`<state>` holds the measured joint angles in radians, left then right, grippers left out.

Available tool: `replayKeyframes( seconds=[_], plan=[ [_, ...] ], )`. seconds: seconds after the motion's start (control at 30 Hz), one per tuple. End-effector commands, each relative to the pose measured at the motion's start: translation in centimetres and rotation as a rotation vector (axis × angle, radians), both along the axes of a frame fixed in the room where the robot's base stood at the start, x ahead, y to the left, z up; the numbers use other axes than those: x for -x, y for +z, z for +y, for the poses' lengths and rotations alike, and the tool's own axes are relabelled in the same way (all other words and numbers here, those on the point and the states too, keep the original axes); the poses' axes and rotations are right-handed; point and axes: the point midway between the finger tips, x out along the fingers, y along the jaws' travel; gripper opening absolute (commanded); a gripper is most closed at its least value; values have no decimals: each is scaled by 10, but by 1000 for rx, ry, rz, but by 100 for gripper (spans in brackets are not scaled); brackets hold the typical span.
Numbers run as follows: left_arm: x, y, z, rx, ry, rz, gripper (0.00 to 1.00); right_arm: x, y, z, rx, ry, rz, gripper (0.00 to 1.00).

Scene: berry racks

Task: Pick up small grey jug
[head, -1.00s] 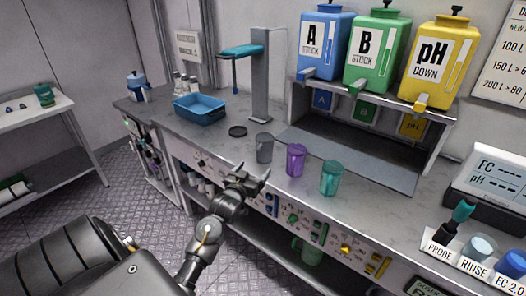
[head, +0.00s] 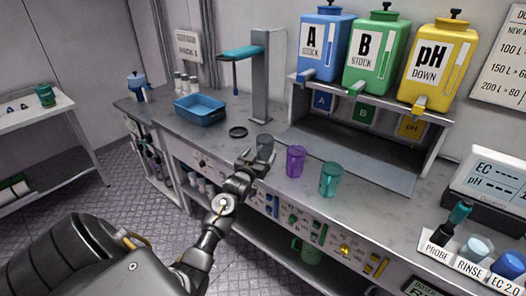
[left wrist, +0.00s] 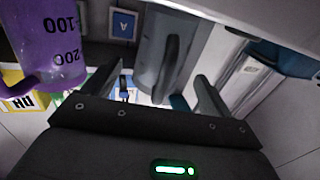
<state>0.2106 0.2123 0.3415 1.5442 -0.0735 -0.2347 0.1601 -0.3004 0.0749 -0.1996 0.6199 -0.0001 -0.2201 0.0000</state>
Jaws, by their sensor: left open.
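The small grey jug (head: 264,146) stands on the counter, left of the purple jug (head: 295,161) and the teal jug (head: 331,179). My left gripper (head: 257,162) is at the grey jug's near side and hides its lower part in the head view. In the left wrist view the grey jug (left wrist: 150,40), with its dark handle toward the camera, appears between my open left fingers (left wrist: 158,88). I cannot tell whether a finger touches it. The purple jug (left wrist: 48,40) fills the upper left there. My right gripper is not in view.
A black disc (head: 238,132) and a blue tray (head: 200,108) lie left of the jugs, by a grey post (head: 261,75). Behind is a shelf with stock tanks (head: 372,50). A probe and cups (head: 478,248) stand at the right. Bare counter lies right of the teal jug.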

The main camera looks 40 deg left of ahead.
Motion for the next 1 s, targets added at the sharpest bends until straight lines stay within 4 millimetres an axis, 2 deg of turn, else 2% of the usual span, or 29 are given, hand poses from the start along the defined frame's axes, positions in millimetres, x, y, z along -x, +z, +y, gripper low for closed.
replayKeyframes(
  seconds=[0.07, 0.2, 0.5, 0.87, 0.9, 1.0],
  plan=[
    [-12, 6, 6, 0, 1, 1, 85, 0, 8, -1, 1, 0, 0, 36],
    [-26, 3, 10, -1, 0, 1, 85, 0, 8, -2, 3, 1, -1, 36],
    [-30, 2, 11, -1, -1, 0, 85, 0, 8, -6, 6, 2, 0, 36],
    [-30, 2, 11, 0, 0, 0, 39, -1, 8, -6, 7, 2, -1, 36],
    [-30, 2, 11, 0, 0, 0, 36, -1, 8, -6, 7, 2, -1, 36],
    [-30, 2, 11, 0, 0, 0, 36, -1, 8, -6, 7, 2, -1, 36]
  ],
)
